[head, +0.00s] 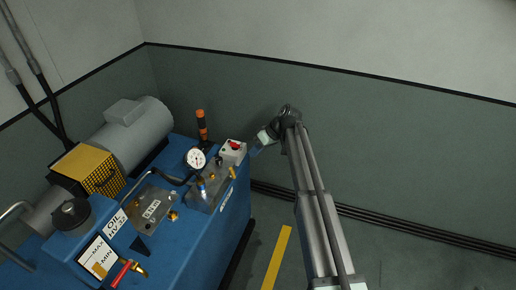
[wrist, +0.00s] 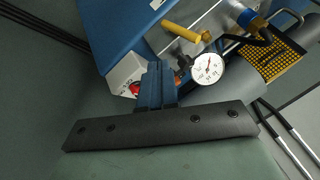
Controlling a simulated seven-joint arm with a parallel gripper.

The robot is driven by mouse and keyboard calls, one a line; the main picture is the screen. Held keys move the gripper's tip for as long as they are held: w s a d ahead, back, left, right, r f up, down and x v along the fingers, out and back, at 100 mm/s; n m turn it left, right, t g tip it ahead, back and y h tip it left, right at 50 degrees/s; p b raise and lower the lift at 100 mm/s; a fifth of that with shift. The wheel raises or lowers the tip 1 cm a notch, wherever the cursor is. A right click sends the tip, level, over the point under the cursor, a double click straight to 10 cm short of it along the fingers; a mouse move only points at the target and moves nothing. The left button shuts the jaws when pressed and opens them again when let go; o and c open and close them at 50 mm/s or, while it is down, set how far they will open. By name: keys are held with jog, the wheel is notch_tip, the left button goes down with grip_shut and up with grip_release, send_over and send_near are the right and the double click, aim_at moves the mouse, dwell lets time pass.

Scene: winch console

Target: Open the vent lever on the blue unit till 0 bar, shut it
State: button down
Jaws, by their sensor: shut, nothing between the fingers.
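The blue unit (head: 223,222) stands at the left in the head view. A yellow lever handle (wrist: 180,32) sits on its metal block in the wrist view; it shows small in the head view (head: 233,172). A red-handled lever (head: 121,274) is at the unit's near front. I cannot tell from any label which is the vent lever. The round white gauge (head: 195,158) also shows in the wrist view (wrist: 208,68); its numbers are too small to read. My gripper (head: 256,150) is shut and empty, beyond the block's right end; its blue fingers show in the wrist view (wrist: 157,68).
A pale box with a red button (head: 233,152) stands close to my fingers, partly hidden by them in the wrist view (wrist: 123,75). An orange-and-black upright handle (head: 201,125), grey motor (head: 131,130) and yellow mesh guard (head: 87,170) are behind. Floor at right is clear.

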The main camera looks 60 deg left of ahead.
jog(key=s+f, duration=0.5)
jog(key=s, duration=0.1)
jog(key=shift+s+a+f, duration=0.25)
jog(key=shift+s+a, duration=0.1)
jog(key=shift+a, duration=0.05)
